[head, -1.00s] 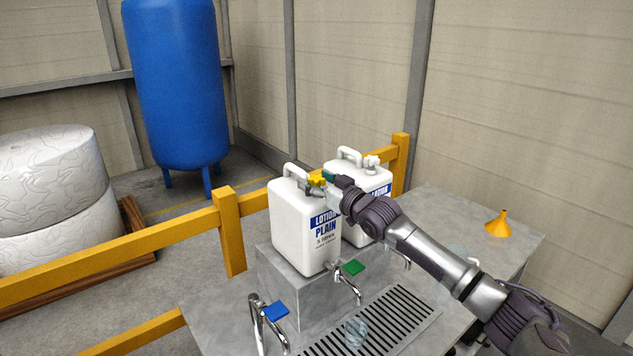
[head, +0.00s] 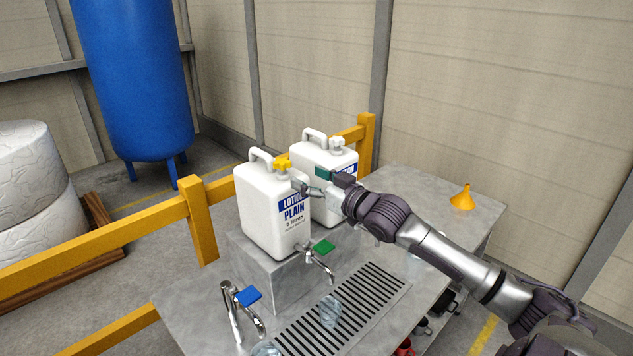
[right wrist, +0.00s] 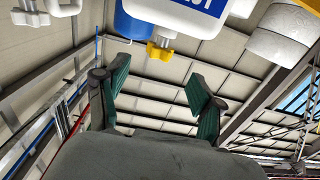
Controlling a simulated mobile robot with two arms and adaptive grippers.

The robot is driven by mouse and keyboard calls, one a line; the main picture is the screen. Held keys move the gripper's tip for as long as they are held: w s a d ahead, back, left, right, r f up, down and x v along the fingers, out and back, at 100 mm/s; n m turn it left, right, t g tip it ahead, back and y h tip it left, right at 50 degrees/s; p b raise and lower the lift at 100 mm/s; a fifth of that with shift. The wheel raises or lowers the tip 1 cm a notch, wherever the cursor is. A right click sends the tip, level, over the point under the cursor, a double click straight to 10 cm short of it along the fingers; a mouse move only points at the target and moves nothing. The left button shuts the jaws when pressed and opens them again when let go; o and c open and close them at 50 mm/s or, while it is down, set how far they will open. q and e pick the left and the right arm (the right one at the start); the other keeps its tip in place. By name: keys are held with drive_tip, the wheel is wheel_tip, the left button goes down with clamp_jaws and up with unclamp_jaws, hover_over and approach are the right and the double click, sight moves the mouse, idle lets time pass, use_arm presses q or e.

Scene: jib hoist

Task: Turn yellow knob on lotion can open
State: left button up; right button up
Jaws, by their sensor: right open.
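The front white lotion can (head: 262,215), labelled LOTION PLAIN, stands upright on a grey block. Its yellow knob (head: 283,163) sits at the top front and is uncovered. In the right wrist view the yellow knob (right wrist: 160,50) shows beyond the fingertips, under the white can. My right gripper (head: 312,180) is open and empty, just right of and below the knob, apart from it, and in front of the label's upper part. Its two green-padded fingers (right wrist: 155,85) are spread in the wrist view. My left gripper is out of view.
A second white can (head: 345,160) stands close behind. Taps with a green handle (head: 324,247) and a blue handle (head: 248,296) rise by the drain grate (head: 350,310). A clear cup (head: 330,312) stands on the grate. A yellow funnel (head: 462,198) stands on the table's right.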

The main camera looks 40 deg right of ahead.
drive_tip(key=shift+s+d, duration=0.1)
drive_tip(key=shift+s, duration=0.85)
